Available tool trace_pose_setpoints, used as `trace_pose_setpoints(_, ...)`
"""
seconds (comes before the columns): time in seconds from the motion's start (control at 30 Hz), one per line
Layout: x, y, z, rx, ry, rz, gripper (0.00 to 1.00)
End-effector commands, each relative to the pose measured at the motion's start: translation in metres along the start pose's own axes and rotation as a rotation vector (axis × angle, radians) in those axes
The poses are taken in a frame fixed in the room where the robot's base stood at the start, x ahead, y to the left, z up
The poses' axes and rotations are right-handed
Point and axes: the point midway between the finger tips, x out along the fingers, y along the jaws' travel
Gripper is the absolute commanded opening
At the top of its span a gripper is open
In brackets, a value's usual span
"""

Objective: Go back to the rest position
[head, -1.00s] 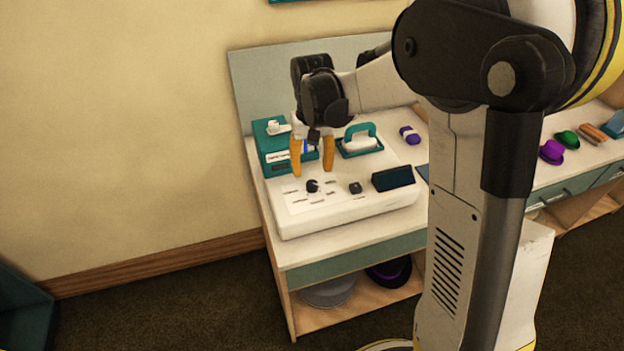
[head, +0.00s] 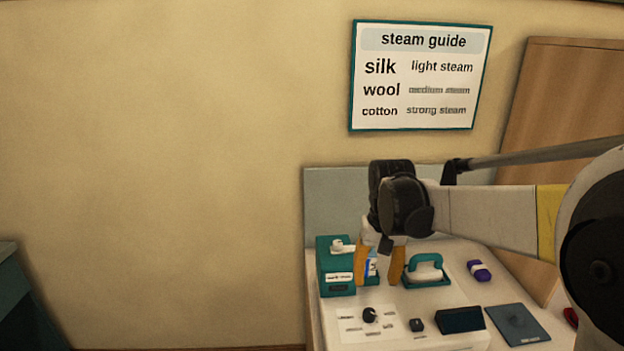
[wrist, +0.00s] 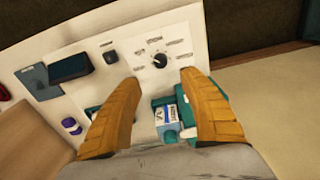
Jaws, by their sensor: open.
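My gripper (head: 380,266) has two orange fingers, spread apart with nothing between them. The bottle is partly hidden behind a finger in the head view. A black dial (head: 369,314) and printed labels are on the panel.
A teal box (head: 334,276) stands left of my gripper, and a teal-handled iron (head: 425,266) right of it. A dark screen (head: 460,319), a flat teal pad (head: 514,323) and a purple roll (head: 479,270) are further right. A steam guide sign (head: 420,76) hangs on the wall.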

Motion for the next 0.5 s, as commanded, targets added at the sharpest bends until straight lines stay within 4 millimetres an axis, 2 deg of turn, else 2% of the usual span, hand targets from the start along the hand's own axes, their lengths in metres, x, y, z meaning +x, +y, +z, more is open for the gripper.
trace_pose_setpoints(0.23, -0.044, 0.006, 0.068, -0.026, 0.188, -0.013, 0.5)
trace_pose_setpoints(0.37, -0.056, 0.009, 0.106, -0.042, 0.304, -0.019, 0.5)
trace_pose_setpoints(0.5, -0.056, 0.012, 0.145, -0.059, 0.424, -0.022, 0.5)
